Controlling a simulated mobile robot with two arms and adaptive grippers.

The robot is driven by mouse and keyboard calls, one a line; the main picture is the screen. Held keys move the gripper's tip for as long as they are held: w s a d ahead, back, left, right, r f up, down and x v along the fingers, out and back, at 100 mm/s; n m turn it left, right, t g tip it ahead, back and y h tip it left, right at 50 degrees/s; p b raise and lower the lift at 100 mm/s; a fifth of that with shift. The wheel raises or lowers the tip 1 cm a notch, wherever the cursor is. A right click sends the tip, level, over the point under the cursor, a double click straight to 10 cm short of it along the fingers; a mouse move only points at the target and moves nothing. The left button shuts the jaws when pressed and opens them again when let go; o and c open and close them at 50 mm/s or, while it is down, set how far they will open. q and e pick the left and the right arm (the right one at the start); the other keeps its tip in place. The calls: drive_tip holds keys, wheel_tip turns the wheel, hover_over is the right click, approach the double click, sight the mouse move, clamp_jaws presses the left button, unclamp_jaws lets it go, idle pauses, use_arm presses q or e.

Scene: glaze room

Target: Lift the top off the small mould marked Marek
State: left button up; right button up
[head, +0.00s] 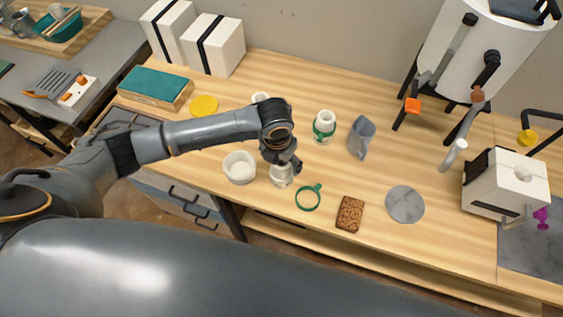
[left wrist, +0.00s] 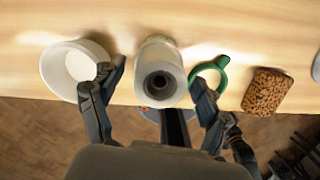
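A small white round mould (head: 281,176) stands on the wooden bench, partly covered by my left gripper (head: 283,163). In the left wrist view the mould (left wrist: 160,72) shows from above with a dark round hole in its top. It lies between the two fingers of my left gripper (left wrist: 153,98), which are apart, with a gap visible on each side. I cannot read any name on it. A green strap ring (head: 308,197) lies loose to its right. Another small white mould (head: 324,120) wears a green strap. My right gripper is not in view.
A white bowl (head: 239,168) stands close left of the mould. A brown sponge (head: 350,213), grey disc (head: 405,204) and grey jug (head: 361,138) are to the right. A white cup-like object (head: 260,97) is behind my arm. Large strapped white blocks (head: 215,46) stand at the back.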

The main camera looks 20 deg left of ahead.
use_arm(q)
drive_tip(key=c, duration=1.1)
drive_tip(key=shift+o, duration=0.2)
drive_tip(key=shift+r, duration=0.15)
drive_tip(key=shift+r, duration=0.2)
wheel_tip(320, 180, up, 2)
drive_tip(key=shift+w+r+b, duration=0.1)
drive_tip(key=shift+b, duration=0.8)
drive_tip(key=s+a+r+b, duration=0.2)
drive_tip(key=s+a+r, duration=0.1)
drive_tip(key=s+r, duration=0.7)
drive_tip(key=s, duration=0.3)
drive_tip(key=shift+s+a+r, duration=0.15)
drive_tip(key=shift+s+a, duration=0.1)
drive_tip(key=shift+s, duration=0.15)
